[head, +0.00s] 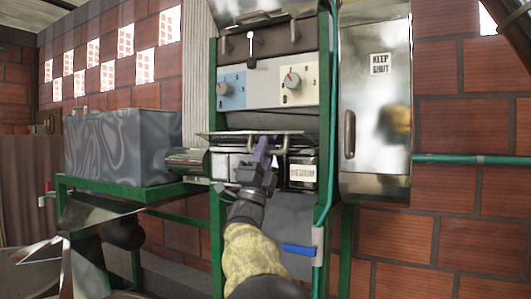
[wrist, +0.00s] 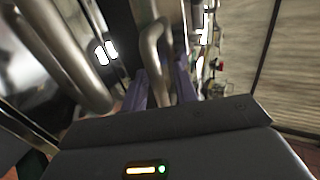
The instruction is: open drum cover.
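A thin metal plate (head: 225,134), which looks like the drum cover, shows nearly edge-on in the head view, under the knob panel. Bent metal bars stick out at its front. My gripper (head: 263,148) is at the front middle of it, with purple fingers pointing up at a bar. In the wrist view a bent metal handle (wrist: 154,38) runs down between the fingers of my gripper (wrist: 160,88), one finger on each side with little or no gap. Contact on both sides looks likely. The handle's lower end is hidden behind the gripper body.
A panel with two knobs (head: 263,88) is above. A metal cabinet door marked KEEP SHUT (head: 377,110) is at right. A grey tank (head: 120,148) on a green frame is at left.

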